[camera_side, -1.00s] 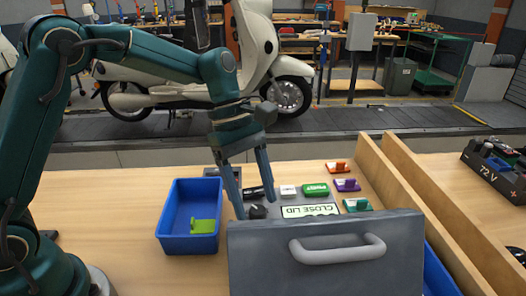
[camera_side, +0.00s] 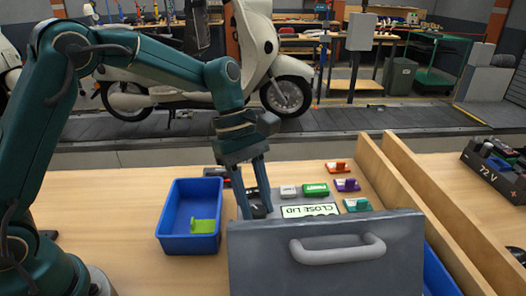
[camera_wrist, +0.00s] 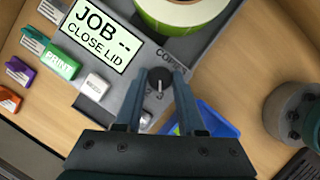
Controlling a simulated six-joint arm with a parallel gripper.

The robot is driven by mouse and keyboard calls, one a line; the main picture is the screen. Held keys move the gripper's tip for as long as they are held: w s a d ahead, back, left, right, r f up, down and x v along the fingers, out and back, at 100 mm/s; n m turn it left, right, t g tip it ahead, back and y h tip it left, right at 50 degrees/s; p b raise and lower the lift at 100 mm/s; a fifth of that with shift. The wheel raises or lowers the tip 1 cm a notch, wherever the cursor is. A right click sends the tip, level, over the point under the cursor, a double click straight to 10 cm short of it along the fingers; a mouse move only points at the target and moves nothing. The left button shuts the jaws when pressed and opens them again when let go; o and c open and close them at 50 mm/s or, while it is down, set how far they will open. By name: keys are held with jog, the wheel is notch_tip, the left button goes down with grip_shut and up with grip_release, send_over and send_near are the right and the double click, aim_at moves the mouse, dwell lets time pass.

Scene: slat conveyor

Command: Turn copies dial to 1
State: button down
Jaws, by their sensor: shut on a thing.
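The copies dial (camera_wrist: 160,79) is a small dark round knob on the grey machine panel, beside partly hidden lettering that starts "COP". My gripper (camera_wrist: 160,90) is shut on it, a finger on each side; it also shows in the side view (camera_side: 256,208), reaching down behind the raised lid. A small pale mark shows on the dial, but I cannot read its setting. The display (camera_wrist: 95,35) reads "JOB -- CLOSE LID". The grey lid (camera_side: 262,262) with its handle (camera_side: 337,250) stands upright and hides part of the machine.
A green PRINT button (camera_wrist: 60,65) and a white button (camera_wrist: 96,87) lie beside the display. A green-edged roll (camera_wrist: 182,12) sits near the dial. A blue bin (camera_side: 176,243) with a green piece (camera_side: 204,226) stands left. Wooden rails (camera_side: 412,190) run along the right.

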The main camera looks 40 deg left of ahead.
jog(key=m+g, duration=0.1)
jog(key=m, duration=0.2)
jog(key=shift+w+m, duration=0.15)
jog(key=shift+m, duration=0.15)
jog(key=m+g+y, duration=0.1)
jog(key=m, duration=0.2)
jog(key=shift+m, duration=0.4)
jog(key=m+g+y, duration=0.1)
jog(key=m, duration=0.2)
jog(key=shift+w+d, duration=0.1)
jog(key=shift+d, duration=0.05)
jog(key=shift+m+y, duration=0.7)
jog(key=shift+m, duration=1.2)
jog(key=c, duration=0.5)
grip_release()
jog(key=shift+n+g, duration=0.3)
jog(key=shift+n, duration=0.1)
